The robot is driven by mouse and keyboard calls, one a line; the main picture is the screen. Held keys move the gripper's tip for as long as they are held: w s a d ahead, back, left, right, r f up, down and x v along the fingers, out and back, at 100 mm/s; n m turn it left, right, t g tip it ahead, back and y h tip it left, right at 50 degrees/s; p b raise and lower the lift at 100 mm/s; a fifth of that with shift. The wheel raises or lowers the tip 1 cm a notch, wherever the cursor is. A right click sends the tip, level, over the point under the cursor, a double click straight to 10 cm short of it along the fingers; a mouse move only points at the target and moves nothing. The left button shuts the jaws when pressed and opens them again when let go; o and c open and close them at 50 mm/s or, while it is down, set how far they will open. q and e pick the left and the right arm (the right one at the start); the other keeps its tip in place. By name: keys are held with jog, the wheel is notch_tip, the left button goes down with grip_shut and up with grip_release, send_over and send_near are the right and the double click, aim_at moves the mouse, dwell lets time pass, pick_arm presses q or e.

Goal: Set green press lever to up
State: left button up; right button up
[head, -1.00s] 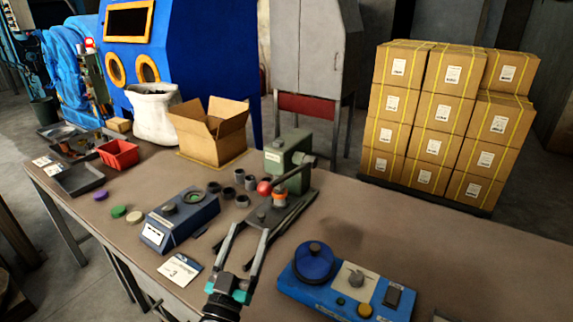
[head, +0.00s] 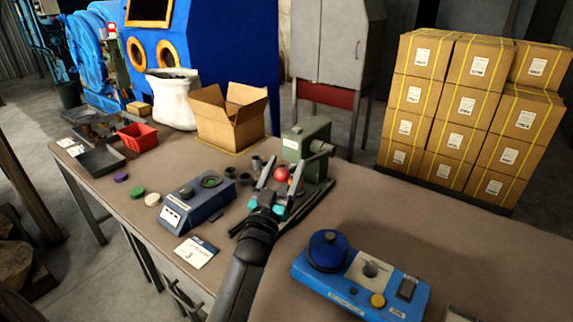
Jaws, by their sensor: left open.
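The green press (head: 308,140) stands on the workbench near the middle of the head view. Its grey lever (head: 311,160) slopes from the pivot at the upper right down to a red ball knob (head: 282,174) at lower left. My left gripper (head: 283,176) is open, with the red knob appearing between its fingers. The fingers partly hide the press base, and I cannot tell whether they touch the knob. My right gripper is not in view.
A blue-grey device (head: 195,203) and small dark cups (head: 245,178) are left of my gripper. A blue control box (head: 362,280) is at front right. An open cardboard box (head: 228,117) stands behind. The bench right of the press is clear.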

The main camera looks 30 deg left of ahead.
pick_arm(q)
jog(key=shift+w+a+r, duration=0.1)
jog(key=shift+w+r, duration=0.2)
jog(key=shift+w, duration=0.35)
grip_shut()
dwell(1.1)
